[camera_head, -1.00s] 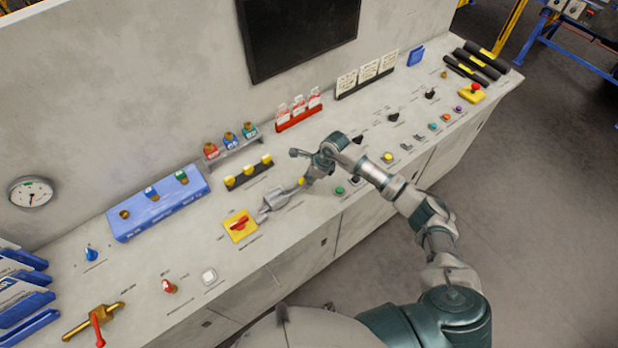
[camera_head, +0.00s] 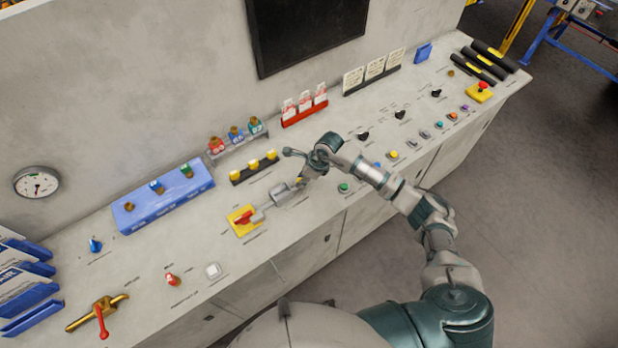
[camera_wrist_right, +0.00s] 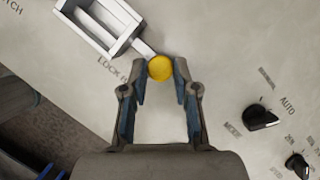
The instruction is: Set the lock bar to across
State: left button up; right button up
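The lock bar (camera_head: 281,192) is a grey metal frame with a sliding bar on the console top. It also shows in the right wrist view (camera_wrist_right: 97,27), where its bar ends in a round yellow knob (camera_wrist_right: 160,68). My right gripper (camera_wrist_right: 160,72) is open, with the knob between its two fingertips. Small gaps seem to remain on both sides. In the head view my right gripper (camera_head: 303,182) is over the knob end and partly hides it. The printed label beside the bar is partly covered by a finger. My left gripper is not in view.
A yellow plate with a red rotary handle (camera_head: 243,218) sits just left of the lock bar. Yellow-capped pieces on a black strip (camera_head: 254,168) stand behind it. A green button (camera_head: 344,188) and black selector knobs (camera_wrist_right: 261,118) lie to the right.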

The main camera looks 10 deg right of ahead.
jog(key=o, duration=0.4)
jog(key=shift+w+a+r, duration=0.1)
jog(key=shift+a, duration=0.4)
jog(key=shift+c, duration=0.2)
jog(key=shift+w+a, duration=0.15)
jog(key=shift+a, duration=0.15)
jog(key=shift+s+d, duration=0.25)
jog(key=shift+d, duration=0.6)
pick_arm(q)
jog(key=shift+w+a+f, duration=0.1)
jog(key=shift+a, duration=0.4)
pick_arm(e)
jog(key=v, duration=1.1)
jog(key=shift+r, duration=0.2)
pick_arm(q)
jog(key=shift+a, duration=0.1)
pick_arm(e)
jog(key=shift+a, duration=0.1)
